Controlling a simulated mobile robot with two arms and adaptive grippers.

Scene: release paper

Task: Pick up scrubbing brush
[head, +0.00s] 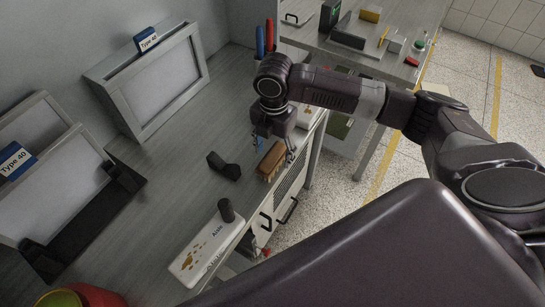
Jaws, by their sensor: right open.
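The scrubbing brush (271,161), a brown wooden block with paler bristles below, lies on the grey work table close to its front edge. My right gripper (274,148) points down at the brush from above. Its jaws are open, with one finger to the left of the brush and the other to the right. I cannot tell whether either finger touches it. My left gripper is not in view.
A black angled piece (224,166) lies left of the brush. A white box (207,250) with a dark cylinder (226,210) is nearer. Framed panels labelled Type 40 (150,85) stand at the back. Drawer handles (289,210) stick out below the table edge.

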